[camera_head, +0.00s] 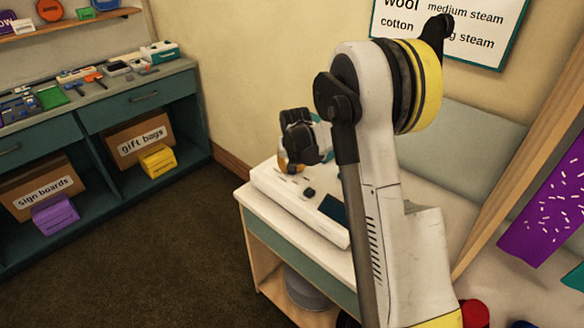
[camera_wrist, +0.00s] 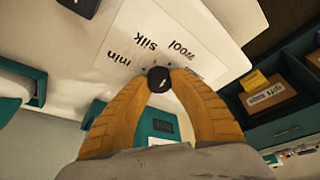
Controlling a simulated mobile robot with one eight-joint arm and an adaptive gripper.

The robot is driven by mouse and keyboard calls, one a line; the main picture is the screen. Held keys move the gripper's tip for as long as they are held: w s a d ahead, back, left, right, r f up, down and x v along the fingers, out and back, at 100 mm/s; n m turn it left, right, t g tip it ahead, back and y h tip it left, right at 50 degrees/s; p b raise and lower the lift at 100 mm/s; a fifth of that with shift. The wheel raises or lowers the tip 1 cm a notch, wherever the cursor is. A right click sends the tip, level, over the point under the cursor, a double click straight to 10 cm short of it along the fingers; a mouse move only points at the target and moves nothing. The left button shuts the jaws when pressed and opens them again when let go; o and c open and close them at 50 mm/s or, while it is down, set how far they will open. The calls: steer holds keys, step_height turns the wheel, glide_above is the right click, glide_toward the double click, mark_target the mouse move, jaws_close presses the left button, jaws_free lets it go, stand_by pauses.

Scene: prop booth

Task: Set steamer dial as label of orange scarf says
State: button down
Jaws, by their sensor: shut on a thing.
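The white steamer (camera_head: 300,205) sits on a white-topped stand against the wall. In the wrist view my gripper (camera_wrist: 160,82) has its two orange fingers closed on the black steamer dial (camera_wrist: 159,76). The dial sits beside a white label plate (camera_wrist: 150,45) that reads "min", "silk" and "wool", upside down. A small pale mark shows on the dial, but its exact setting is unclear. In the head view my gripper (camera_head: 284,162) is at the steamer's far left end, and its fingertips are mostly hidden. No orange scarf or scarf label shows.
A wall chart (camera_head: 450,30) reads "wool", "medium steam" and "cotton", and my arm covers part of it. A purple patterned cloth (camera_head: 545,215) hangs at the right. A teal workbench (camera_head: 140,100) with "gift bags" and "sign boards" boxes stands at the left. Dark floor lies between.

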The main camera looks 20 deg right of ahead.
steer(key=m+h, duration=0.1)
steer(key=m, duration=0.2)
steer(key=m+g+h, duration=0.1)
steer(key=m, duration=0.2)
steer(key=shift+g, duration=0.3)
steer(key=m+g, duration=0.1)
steer(key=m, duration=0.2)
steer(key=m+g+h, duration=0.1)
steer(key=m, duration=0.2)
steer(key=shift+m+p, duration=0.3)
steer(key=shift+p, duration=0.05)
steer(key=c, duration=1.1)
jaws_free()
steer(key=shift+c, duration=0.2)
steer(key=v, duration=1.2)
steer(key=shift+w, duration=0.1)
